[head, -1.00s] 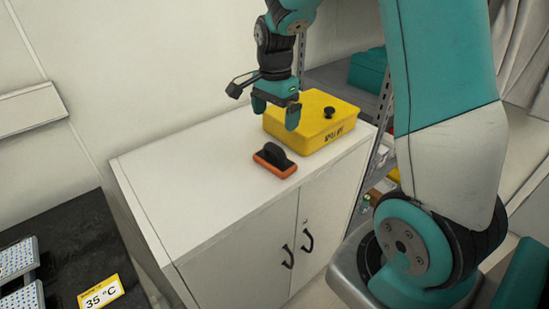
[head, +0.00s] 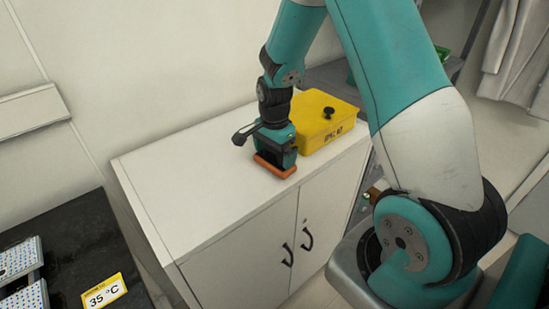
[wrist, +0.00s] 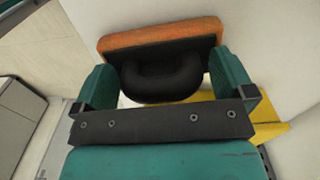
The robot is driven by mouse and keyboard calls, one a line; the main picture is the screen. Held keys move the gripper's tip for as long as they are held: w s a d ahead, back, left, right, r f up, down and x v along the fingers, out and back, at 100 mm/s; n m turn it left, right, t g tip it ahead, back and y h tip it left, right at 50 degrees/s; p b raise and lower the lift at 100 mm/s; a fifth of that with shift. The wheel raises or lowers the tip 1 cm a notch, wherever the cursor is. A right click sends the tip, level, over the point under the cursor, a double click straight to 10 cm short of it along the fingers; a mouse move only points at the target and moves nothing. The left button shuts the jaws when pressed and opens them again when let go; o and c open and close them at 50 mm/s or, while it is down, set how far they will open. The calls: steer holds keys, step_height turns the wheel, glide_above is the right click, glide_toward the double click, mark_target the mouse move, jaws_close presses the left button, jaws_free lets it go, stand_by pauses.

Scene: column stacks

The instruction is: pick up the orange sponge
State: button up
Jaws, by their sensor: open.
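The orange sponge (head: 275,168) lies on the white cabinet top, in front of the yellow box. In the wrist view its orange base (wrist: 165,38) and black handle (wrist: 160,80) show. My gripper (head: 275,155) is down at the sponge and hides most of its handle in the head view. In the wrist view my gripper (wrist: 165,85) is open, with one teal finger on each side of the black handle. Gaps show between the fingers and the handle.
A yellow box (head: 320,115) with a black knob stands right behind my gripper, close to it. The white cabinet top (head: 190,180) is clear to the left. A dark bench with a 35 °C sign (head: 103,291) is at the lower left.

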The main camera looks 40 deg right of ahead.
steer(key=shift+c, duration=0.2)
steer(key=c, duration=0.8)
steer(key=shift+c, duration=0.2)
steer(key=shift+r, duration=0.1)
step_height(320, 180, up, 20)
steer(key=shift+o, duration=0.7)
